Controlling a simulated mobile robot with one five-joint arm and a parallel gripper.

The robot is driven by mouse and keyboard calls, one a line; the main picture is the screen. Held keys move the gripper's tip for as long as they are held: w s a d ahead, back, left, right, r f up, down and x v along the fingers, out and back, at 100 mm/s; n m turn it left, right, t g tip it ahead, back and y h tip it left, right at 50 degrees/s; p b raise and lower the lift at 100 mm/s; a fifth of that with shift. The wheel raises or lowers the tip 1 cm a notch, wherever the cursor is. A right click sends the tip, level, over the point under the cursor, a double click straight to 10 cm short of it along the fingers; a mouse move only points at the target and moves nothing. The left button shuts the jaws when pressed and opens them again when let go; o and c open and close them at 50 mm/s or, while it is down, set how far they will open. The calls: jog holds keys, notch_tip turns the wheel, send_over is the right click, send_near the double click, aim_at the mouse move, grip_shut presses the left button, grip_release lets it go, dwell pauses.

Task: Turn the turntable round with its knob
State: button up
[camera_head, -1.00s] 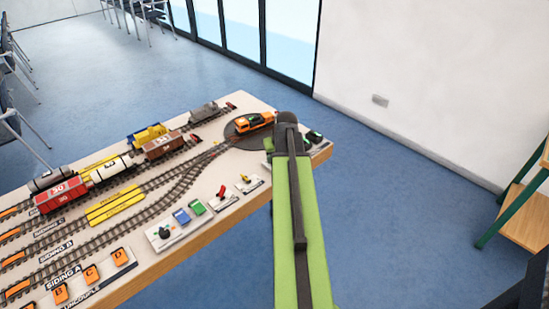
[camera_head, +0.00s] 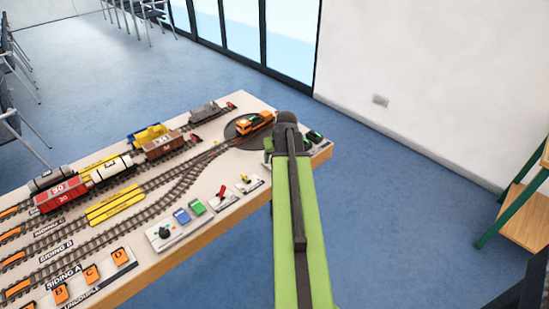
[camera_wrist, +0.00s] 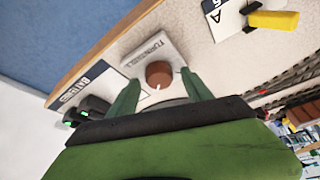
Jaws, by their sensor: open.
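The turntable (camera_head: 232,134) is a dark round disc at the far right end of the layout board in the head view. An orange locomotive (camera_head: 254,122) stands on it at a slant. In the wrist view the turntable knob (camera_wrist: 158,73), round and brown with a white pointer mark, sits on a white labelled plate (camera_wrist: 138,60). My gripper (camera_wrist: 161,79) is open, with one green finger on each side of the knob. I cannot tell whether the fingers touch it.
The layout board (camera_head: 150,278) carries tracks and several wagons on the left. A control panel (camera_head: 182,222) and small levers (camera_head: 221,193) line its front edge. Dark battery chargers (camera_wrist: 88,112) with green lights lie close beside the knob plate. A white wall (camera_head: 440,80) stands to the right.

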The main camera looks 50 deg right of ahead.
jog(key=p+v, duration=1.6)
jog(key=v, duration=0.1)
jog(key=shift+r, duration=0.15)
jog(key=w+a+n+y, duration=0.1)
jog(key=w+a+n, duration=0.2)
jog(key=w+a, duration=0.85)
jog(key=w+a+n+y, duration=0.1)
jog(key=w+a+n, duration=0.25)
jog(key=a, duration=1.75)
jog(key=s+a+f+g, duration=0.1)
jog(key=s+a+g, duration=0.1)
jog(key=a, duration=0.3)
jog(key=s+a+m+g, duration=0.1)
jog(key=s+a+g, duration=0.1)
jog(key=s+a, duration=0.2)
jog(key=a, duration=0.2)
jog(key=shift+s+a+f, duration=0.25)
jog(key=shift+s+f, duration=0.15)
